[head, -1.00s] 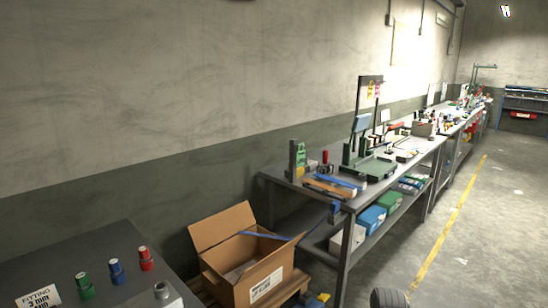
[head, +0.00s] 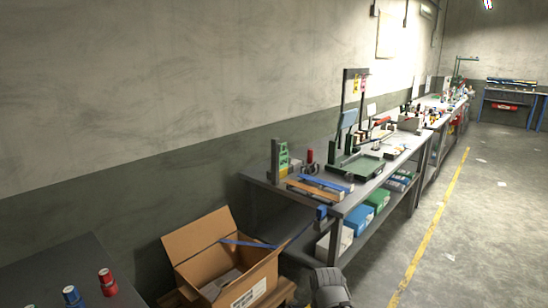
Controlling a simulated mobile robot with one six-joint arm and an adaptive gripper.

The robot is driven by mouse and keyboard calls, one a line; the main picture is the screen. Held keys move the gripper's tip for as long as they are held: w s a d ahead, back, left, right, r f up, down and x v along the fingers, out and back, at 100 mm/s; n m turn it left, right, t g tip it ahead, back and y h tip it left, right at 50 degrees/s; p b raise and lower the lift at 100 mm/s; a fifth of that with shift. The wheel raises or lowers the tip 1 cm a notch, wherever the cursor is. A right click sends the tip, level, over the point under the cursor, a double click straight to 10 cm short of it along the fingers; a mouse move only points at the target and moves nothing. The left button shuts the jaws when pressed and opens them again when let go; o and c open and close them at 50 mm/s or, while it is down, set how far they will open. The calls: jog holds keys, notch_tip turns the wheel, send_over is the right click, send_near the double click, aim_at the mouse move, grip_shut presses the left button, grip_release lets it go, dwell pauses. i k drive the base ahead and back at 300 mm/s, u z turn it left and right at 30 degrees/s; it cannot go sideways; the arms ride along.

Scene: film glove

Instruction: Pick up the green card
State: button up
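I cannot clearly pick out a green card. A small green item (head: 283,157) stands upright at the left end of the long workbench (head: 345,203), beside a grey post; it is too small to tell if it is a card. My gripper is not in view. A dark grey rounded part of my arm shows at the bottom of the head view, in front of the bench's near end.
A dark table (head: 60,265) with red and blue fittings is at lower left. Bins (head: 362,217) fill the bench's lower shelf.

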aim_at(283, 156)
jog(key=z, duration=0.15)
jog(key=i, duration=0.9)
jog(key=z, duration=0.6)
